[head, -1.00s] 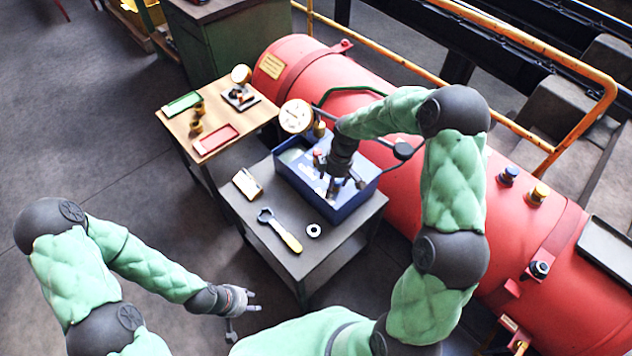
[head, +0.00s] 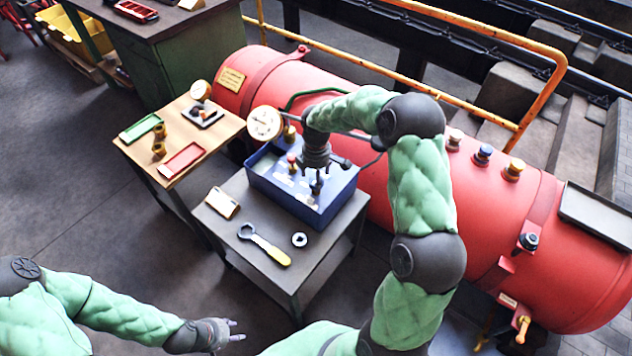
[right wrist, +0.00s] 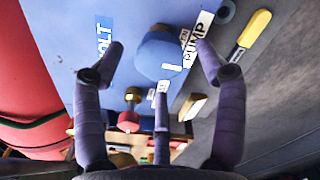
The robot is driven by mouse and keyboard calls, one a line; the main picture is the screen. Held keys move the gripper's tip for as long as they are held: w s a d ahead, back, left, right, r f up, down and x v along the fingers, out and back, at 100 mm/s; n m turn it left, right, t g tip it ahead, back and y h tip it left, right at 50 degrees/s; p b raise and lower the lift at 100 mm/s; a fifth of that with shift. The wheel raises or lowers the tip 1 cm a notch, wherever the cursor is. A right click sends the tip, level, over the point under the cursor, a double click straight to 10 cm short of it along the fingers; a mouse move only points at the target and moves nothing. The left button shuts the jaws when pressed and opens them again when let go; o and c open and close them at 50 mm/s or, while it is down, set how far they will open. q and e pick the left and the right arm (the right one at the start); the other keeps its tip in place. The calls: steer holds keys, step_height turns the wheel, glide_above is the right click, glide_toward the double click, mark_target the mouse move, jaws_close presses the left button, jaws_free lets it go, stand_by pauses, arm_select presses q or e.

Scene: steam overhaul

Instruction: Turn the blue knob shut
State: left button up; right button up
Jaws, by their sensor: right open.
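In the right wrist view a round blue knob-like piece (right wrist: 157,58) stands between the spread fingers of my right gripper (right wrist: 159,65); I see no finger clearly touching it. In the head view my right gripper (head: 314,182) points down over the blue box (head: 322,212), and its hand covers part of the box's contents. A blue-topped knob (head: 483,153) also stands on the red boiler (head: 400,200), right of my right arm. My left gripper (head: 234,330) is open and empty, low in the head view, in front of the table.
The grey table (head: 222,222) holds the box, a yellow-handled wrench (head: 262,243) and a ring (head: 299,239). A gauge (head: 265,123) stands behind the box. A wooden table (head: 135,150) with small trays is at left. An orange rail (head: 540,85) runs behind the boiler.

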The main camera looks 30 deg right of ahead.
steer(key=shift+f, duration=0.85)
steer(key=c, duration=1.1)
steer(key=shift+c, duration=0.2)
